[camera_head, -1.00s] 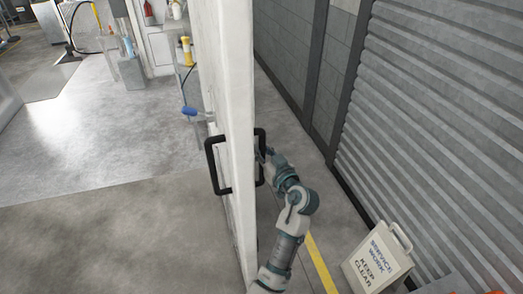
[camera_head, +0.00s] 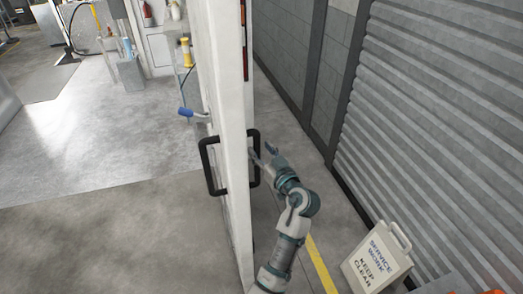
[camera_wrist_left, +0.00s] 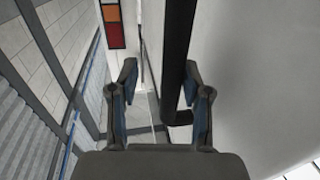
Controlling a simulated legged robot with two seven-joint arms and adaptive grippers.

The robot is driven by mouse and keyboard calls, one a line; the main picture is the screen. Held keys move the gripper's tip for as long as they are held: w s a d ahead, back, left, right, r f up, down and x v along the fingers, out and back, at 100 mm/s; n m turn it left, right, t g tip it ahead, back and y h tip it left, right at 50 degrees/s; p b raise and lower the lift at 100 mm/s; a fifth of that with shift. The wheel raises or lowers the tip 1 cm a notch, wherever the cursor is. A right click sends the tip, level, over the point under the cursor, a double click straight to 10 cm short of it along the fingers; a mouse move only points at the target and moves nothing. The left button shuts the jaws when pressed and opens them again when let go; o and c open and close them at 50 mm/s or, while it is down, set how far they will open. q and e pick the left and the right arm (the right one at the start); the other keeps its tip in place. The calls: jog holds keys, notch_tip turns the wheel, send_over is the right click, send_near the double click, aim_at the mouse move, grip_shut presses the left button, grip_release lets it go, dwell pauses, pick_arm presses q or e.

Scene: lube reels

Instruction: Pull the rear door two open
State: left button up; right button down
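The white door (camera_head: 222,120) stands edge-on in the head view, swung out into the room. It has a black bar handle on each face: a left one (camera_head: 209,168) and a right one (camera_head: 256,172). My left gripper (camera_head: 263,154) is at the right handle, its fingers spread. In the left wrist view, my left gripper (camera_wrist_left: 160,95) is open. The black handle (camera_wrist_left: 178,60) runs between its fingers, nearer the right finger, and I see no grip on it. The door face (camera_wrist_left: 250,80) fills the right side there. My right gripper is not in view.
A "Service work keep clear" sign (camera_head: 376,258) stands on the floor at right, by a yellow line (camera_head: 320,265). A grey shutter wall (camera_head: 440,130) runs along the right. Left of the door, the floor (camera_head: 100,150) is open. A blue-handled item (camera_head: 188,113) is behind the door.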

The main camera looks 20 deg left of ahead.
pick_arm(q)
jog(key=v, duration=1.1)
jog(key=shift+d, duration=0.2)
jog(key=shift+f, duration=0.15)
